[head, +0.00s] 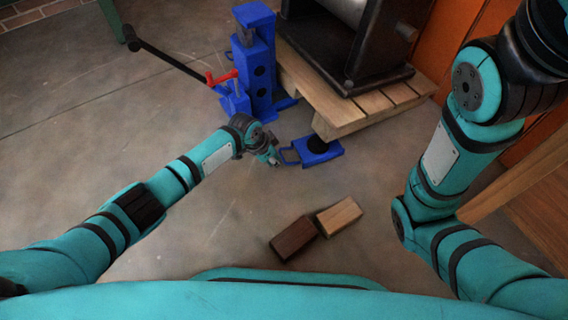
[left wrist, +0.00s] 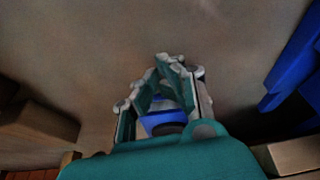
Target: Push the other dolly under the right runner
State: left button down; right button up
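A blue dolly (head: 322,156) with a round black pad and a blue loop handle (head: 287,157) sits on the floor at the near corner of the pallet (head: 358,124). Its far edge is at or just under the pallet's end; how far under, I cannot tell. My left gripper (head: 272,160) is low, just left of the handle. In the left wrist view its fingertips (left wrist: 173,62) are drawn together, and part of the dolly (left wrist: 162,123) shows between the fingers. Whether they touch the handle is unclear. My right gripper is out of view.
A blue jack (head: 256,75) with a long black lever (head: 170,62) and red handle stands left of the pallet, which carries a heavy dark press (head: 350,45). A dark block (head: 295,238) and a light wood block (head: 339,215) lie nearer me. The floor at left is clear.

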aim_at(281, 156)
pick_arm(q)
jog(key=w+d+b, duration=0.1)
jog(key=d+b, duration=0.1)
jog(key=w+d+b, duration=0.1)
jog(key=w+d, duration=0.1)
jog(key=shift+w+d+f+b, duration=0.1)
jog(key=shift+w+d+b, duration=0.1)
jog(key=shift+d+b, duration=0.15)
jog(key=shift+s+a+r+p, duration=0.1)
jog(key=shift+r+p, duration=0.25)
jog(key=shift+p, duration=0.15)
jog(key=a+p, duration=0.1)
jog(key=p, duration=0.1)
jog(key=s+a+r+p, duration=0.1)
jog(key=p, duration=0.1)
jog(key=shift+s+a+r, duration=0.1)
jog(key=shift+s+r, duration=0.15)
jog(key=shift+s+a+r+p, duration=0.1)
jog(key=shift+s+a+p, duration=0.35)
jog(key=shift+p, duration=0.4)
jog(key=shift+w+a, duration=0.1)
